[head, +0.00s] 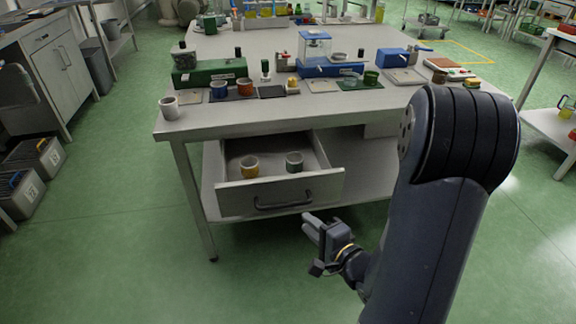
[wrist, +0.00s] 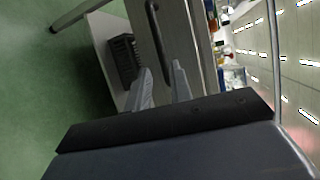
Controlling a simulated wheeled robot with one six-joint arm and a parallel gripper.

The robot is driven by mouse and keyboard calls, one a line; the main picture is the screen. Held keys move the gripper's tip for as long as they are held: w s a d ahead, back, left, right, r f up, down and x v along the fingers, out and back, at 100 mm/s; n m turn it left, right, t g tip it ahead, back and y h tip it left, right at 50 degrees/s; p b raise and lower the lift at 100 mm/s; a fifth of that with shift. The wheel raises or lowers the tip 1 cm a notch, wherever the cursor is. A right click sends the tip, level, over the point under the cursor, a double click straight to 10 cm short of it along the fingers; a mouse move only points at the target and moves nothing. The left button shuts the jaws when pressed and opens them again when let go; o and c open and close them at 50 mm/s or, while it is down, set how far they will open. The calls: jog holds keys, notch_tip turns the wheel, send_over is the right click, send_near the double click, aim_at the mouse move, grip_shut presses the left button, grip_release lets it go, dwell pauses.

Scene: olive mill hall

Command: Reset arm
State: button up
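My gripper (head: 311,226) is low in front of the workbench, a little below and to the right of the handle (head: 283,203) of an open drawer (head: 240,198). In the wrist view my gripper (wrist: 162,78) shows two grey fingers apart with nothing between them. The dark handle (wrist: 152,14) lies beyond the fingertips there and is not held. The drawer is pulled out and holds an ochre cup (head: 249,166) and a grey-green cup (head: 294,161). My arm hides the right part of the bench.
The workbench top (head: 240,122) carries a green device (head: 208,72), a blue scale (head: 330,68), cups and trays. A white cup (head: 169,107) stands near its left front corner. Grey crates (head: 32,172) stand at left. Green floor in front is clear.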

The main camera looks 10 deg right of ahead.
aim_at(288, 206)
jog(key=b+x, duration=0.1)
jog(key=x, duration=0.9)
jog(key=shift+w+a, duration=0.15)
jog(key=shift+w, duration=0.2)
jog(key=shift+f, duration=0.1)
